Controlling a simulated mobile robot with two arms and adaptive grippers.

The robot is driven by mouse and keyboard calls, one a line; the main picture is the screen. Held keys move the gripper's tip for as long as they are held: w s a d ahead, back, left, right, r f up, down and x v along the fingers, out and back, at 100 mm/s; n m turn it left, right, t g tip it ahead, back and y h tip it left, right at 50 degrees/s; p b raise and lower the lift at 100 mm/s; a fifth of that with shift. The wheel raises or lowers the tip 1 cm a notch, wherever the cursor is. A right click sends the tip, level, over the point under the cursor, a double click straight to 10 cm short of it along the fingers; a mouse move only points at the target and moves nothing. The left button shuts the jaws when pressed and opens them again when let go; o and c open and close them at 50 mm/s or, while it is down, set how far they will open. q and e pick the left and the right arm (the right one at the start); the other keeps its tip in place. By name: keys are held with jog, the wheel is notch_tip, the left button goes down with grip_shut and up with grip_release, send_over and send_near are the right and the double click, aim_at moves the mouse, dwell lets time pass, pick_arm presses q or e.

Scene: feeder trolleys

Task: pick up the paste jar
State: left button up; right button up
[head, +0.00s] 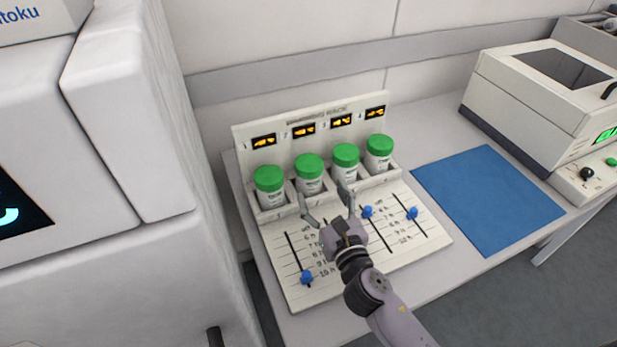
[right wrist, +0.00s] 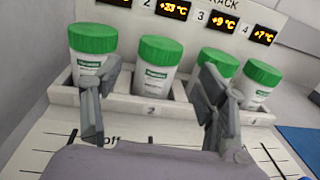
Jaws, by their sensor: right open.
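Several white paste jars with green lids stand upright in a row of slots in a white rack (head: 330,245). The jar in slot 1 (head: 270,193), the jar in slot 2 (head: 309,182), the jar in slot 3 (head: 345,165) and the jar in slot 4 (head: 379,158) look alike. My right gripper (head: 327,196) is open and empty over the rack's sloped front. In the right wrist view its fingers (right wrist: 160,90) frame the slot 2 jar (right wrist: 158,78), which stands beyond them, seemingly apart. The right finger partly hides the slot 3 jar (right wrist: 211,62). My left gripper is not in view.
Lit orange displays (head: 303,131) sit above the slots; slot 2 reads +33 °C. Blue sliders (head: 306,277) are on the rack's front. A blue mat (head: 488,200) lies bare to the right, before a white machine (head: 540,100). A large white cabinet (head: 130,120) borders the left.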

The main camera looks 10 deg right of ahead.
aim_at(310, 166)
jog(key=w, duration=0.4)
jog(key=shift+w+a, duration=0.3)
jog(key=shift+w, duration=0.55)
jog(key=w, duration=0.4)
jog(key=shift+w+a+p, duration=0.15)
jog(key=shift+w+p, duration=0.1)
jog(key=shift+p, duration=0.1)
jog(key=shift+w, duration=0.25)
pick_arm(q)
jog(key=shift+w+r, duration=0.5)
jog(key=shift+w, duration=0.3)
pick_arm(e)
jog(key=shift+r, duration=0.1)
jog(key=shift+c, duration=0.2)
jog(key=shift+c, duration=0.6)
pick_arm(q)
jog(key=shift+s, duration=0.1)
pick_arm(e)
grip_shut()
